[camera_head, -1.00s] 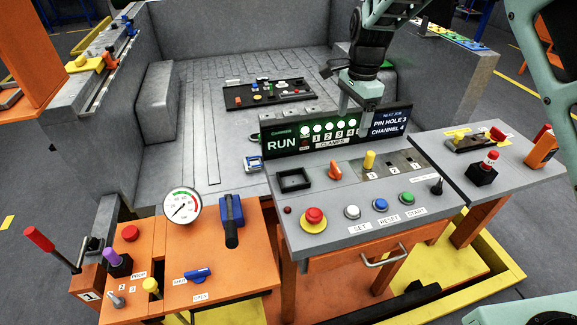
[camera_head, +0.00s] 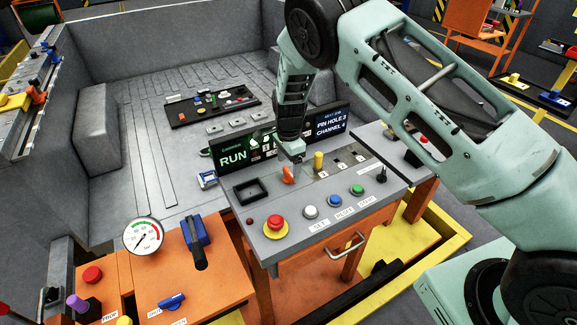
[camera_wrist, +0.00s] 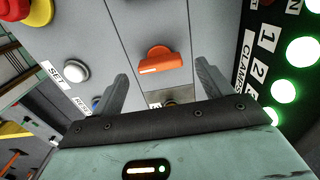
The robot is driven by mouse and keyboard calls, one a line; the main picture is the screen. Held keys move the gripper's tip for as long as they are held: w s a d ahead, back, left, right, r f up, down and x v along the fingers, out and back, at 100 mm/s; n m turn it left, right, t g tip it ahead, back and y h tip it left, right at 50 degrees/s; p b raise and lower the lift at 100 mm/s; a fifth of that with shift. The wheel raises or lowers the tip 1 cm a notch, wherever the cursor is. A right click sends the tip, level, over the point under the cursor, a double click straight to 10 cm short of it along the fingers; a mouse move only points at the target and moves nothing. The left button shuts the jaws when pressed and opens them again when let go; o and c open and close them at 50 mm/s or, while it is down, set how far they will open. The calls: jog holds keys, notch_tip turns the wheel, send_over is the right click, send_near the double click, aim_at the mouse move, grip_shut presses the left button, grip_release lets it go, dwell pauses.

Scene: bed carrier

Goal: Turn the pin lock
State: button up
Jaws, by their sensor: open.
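The orange turn knob (camera_head: 288,175), likely the pin lock, is on the grey sloped console (camera_head: 240,213), left of the yellow pin (camera_head: 318,160). My gripper (camera_head: 293,160) is directly above the knob. In the wrist view my gripper (camera_wrist: 162,75) has its two fingers spread, with the orange knob (camera_wrist: 161,60) framed between and just beyond the tips. The knob's grip bar carries a white mark. I cannot tell whether the fingers touch it. The arm hides part of the sign behind.
The RUN display (camera_head: 232,157) stands close behind my gripper. A red emergency button (camera_head: 275,224) and white, blue and green buttons sit along the console's front. An empty black tray (camera_head: 251,190) lies left of the knob. The grey carrier bed (camera_head: 150,150) is behind.

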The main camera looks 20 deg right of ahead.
aim_at(289, 175)
jog(key=shift+f+p, duration=0.3)
jog(key=shift+f, duration=1.15)
jog(key=shift+c, duration=0.4)
jog(key=c, duration=0.9)
